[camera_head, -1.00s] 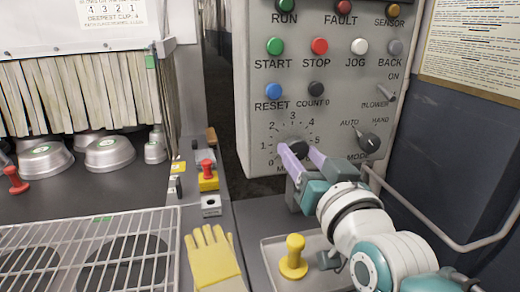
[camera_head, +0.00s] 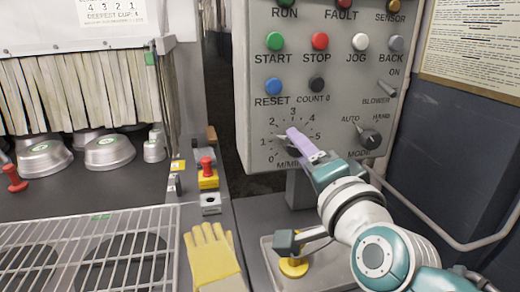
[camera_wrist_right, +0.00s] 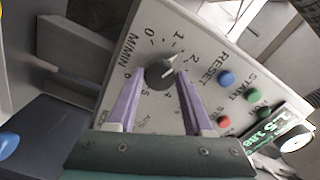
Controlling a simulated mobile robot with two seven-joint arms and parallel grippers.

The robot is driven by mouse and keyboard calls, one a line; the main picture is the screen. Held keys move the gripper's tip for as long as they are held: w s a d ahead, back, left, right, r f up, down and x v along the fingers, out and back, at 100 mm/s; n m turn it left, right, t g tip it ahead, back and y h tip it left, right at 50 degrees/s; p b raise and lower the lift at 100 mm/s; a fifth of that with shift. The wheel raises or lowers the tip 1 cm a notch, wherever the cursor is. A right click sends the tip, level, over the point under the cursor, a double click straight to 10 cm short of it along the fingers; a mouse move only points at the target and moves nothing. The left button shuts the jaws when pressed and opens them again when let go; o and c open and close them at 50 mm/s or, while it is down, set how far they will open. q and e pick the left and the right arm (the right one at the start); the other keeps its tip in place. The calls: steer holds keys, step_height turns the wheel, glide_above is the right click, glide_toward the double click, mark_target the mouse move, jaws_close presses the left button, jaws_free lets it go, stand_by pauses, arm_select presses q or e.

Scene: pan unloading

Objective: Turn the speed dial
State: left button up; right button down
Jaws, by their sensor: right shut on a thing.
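The speed dial (camera_wrist_right: 160,73) is a round dark knob with a white pointer line on the grey control panel. Its scale runs from 0 up past 5, with M/MIN lettered below. In the right wrist view the pointer lies between 1 and 2. My right gripper (camera_head: 291,138) has its purple fingers on the dial, which it mostly hides in the head view. In the right wrist view the fingers (camera_wrist_right: 158,80) stand on either side of the knob, shut on it. My left gripper is not in view.
The panel (camera_head: 258,60) carries several buttons, a blower switch (camera_head: 386,89) and a mode knob (camera_head: 370,139) close by on the right. A rail (camera_head: 440,235) runs below.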

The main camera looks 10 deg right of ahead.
steer(key=shift+m+b, duration=0.4)
steer(key=shift+m, duration=1.9)
steer(key=shift+c, duration=1.5)
jaws_free()
steer(key=s, duration=1)
steer(key=shift+d, duration=0.15)
